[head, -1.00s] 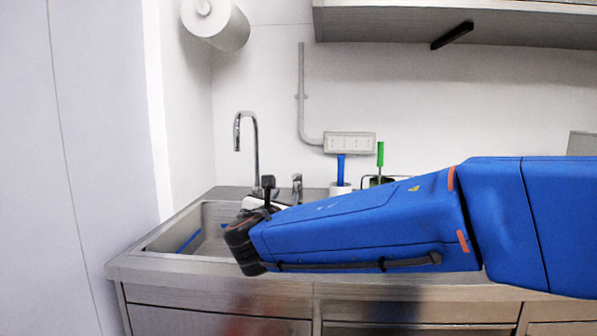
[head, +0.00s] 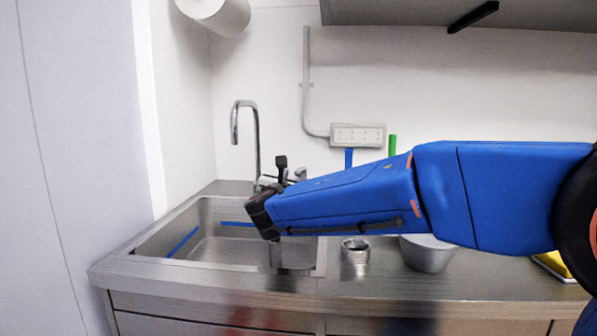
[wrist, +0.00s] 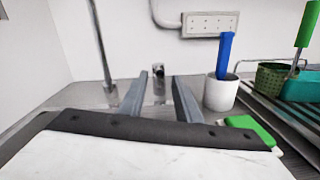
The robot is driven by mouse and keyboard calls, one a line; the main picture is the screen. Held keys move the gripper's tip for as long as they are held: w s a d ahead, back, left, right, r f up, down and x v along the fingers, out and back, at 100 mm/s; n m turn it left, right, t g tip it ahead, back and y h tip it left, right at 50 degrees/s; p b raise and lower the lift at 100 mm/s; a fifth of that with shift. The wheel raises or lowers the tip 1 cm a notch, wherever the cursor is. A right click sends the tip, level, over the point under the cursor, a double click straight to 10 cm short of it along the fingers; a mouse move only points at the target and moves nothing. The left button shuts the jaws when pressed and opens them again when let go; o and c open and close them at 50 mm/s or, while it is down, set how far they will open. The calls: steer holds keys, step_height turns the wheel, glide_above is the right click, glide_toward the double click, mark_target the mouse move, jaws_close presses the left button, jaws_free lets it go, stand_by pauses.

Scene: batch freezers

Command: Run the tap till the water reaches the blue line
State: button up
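The steel tap (head: 257,140) rises behind the left part of the sink, its hooked spout over the basin. No stream shows below the spout. A blue line (head: 182,243) runs along the inside walls of the steel sink (head: 140,258). I see no clear water surface in the basin. My gripper (wrist: 160,77) is open, its two grey fingers apart. A small metal knob, seemingly the tap's control (wrist: 159,84), shows between the fingers, beyond them; contact cannot be told. In the head view my wrist hides most of the gripper.
A metal cup (head: 355,251) and a steel bowl (head: 428,253) stand on the counter right of the sink. A white pot with a blue-handled brush (wrist: 222,92), a green item (wrist: 250,128) and a wire rack (wrist: 290,92) are behind. A shelf (head: 400,12) hangs above.

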steer(key=w, duration=0.9)
steer(key=shift+d, duration=0.35)
jaws_close()
